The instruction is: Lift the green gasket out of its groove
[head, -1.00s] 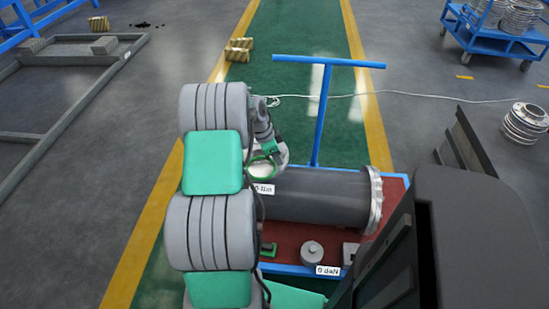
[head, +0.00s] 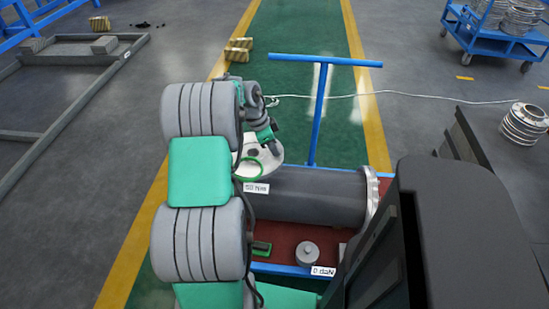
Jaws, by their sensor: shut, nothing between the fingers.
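The green gasket (head: 262,167) is a thin ring at the near left end of the dark grey shell (head: 310,195). It shows against the lower left of a pale, round flange face (head: 272,155); its left edge is close to my arm. I cannot tell whether it sits in its groove. My gripper (head: 274,150) is small in the head view, pointing down over the upper right of the flange face, above and to the right of the ring. It is shut and empty. Whether its tips touch the face cannot be told.
The shell lies on a red-topped cart (head: 285,238) with a blue T-handle (head: 322,100). A grey weight (head: 307,254) and a small green block (head: 262,248) sit on the cart's near side. My arm covers the cart's left part.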

